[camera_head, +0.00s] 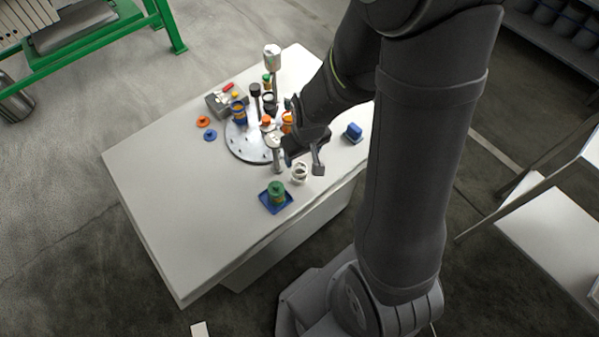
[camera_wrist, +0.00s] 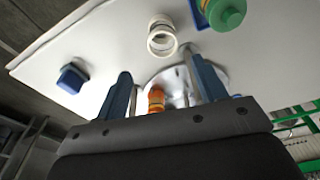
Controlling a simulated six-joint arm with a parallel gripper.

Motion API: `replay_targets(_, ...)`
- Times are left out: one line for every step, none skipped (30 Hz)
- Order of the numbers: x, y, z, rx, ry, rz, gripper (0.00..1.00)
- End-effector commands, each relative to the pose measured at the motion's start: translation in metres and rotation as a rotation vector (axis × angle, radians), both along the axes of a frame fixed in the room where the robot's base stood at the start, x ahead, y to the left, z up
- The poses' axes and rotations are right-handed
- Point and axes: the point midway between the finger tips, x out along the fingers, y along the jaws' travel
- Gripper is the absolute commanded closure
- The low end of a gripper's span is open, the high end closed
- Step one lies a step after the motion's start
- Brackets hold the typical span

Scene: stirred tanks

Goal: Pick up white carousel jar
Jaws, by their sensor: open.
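The carousel (camera_head: 245,145) is a round metallic disc on the white table. Small jars stand on it, including a blue one (camera_head: 238,113) and two with orange tops, one of them (camera_head: 287,119) beside my arm. A pale, round-topped shape (camera_head: 273,142) shows at the carousel's front edge; I cannot tell whether it is the white jar. My gripper (camera_head: 298,162) is open at the carousel's front right. In the wrist view, an orange jar (camera_wrist: 156,100) shows beyond the two spread fingers of my gripper (camera_wrist: 160,78). Nothing is seen held. My arm hides part of the carousel.
White rings (camera_head: 299,173) lie near the table's front edge. A green jar (camera_head: 276,190) stands on a blue tray (camera_head: 270,207). A blue block (camera_head: 353,132) is to the right. Tall stirrer-like pieces (camera_head: 272,58) stand behind. The table's left part is clear.

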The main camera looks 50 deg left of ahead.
Motion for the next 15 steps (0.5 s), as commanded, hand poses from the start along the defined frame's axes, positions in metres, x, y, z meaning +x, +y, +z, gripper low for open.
replay_targets(0.000,0.000,-0.008,-0.005,0.002,0.000,0.35)
replay_targets(0.000,0.001,-0.012,-0.004,0.002,-0.001,0.35)
replay_targets(0.000,0.002,-0.017,-0.005,0.002,-0.001,0.35)
replay_targets(0.000,0.002,-0.021,-0.004,0.002,-0.001,0.35)
replay_targets(0.000,0.003,-0.025,-0.005,0.002,-0.001,0.35)
replay_targets(0.000,0.003,-0.030,-0.005,0.002,-0.001,0.35)
replay_targets(0.000,0.004,-0.034,-0.004,0.002,0.000,0.35)
replay_targets(0.000,0.005,-0.037,-0.004,0.002,0.000,0.35)
replay_targets(0.000,0.005,-0.041,-0.004,0.002,0.001,0.35)
replay_targets(0.001,0.006,-0.044,-0.003,0.001,0.001,0.35)
replay_targets(0.001,0.007,-0.047,-0.002,0.001,0.001,0.35)
replay_targets(0.001,0.007,-0.049,-0.002,0.001,0.001,0.35)
replay_targets(0.001,0.007,-0.051,-0.002,0.001,0.001,0.35)
replay_targets(0.001,0.007,-0.053,-0.002,0.001,0.001,0.35)
replay_targets(0.001,0.008,-0.054,-0.001,0.000,0.000,0.35)
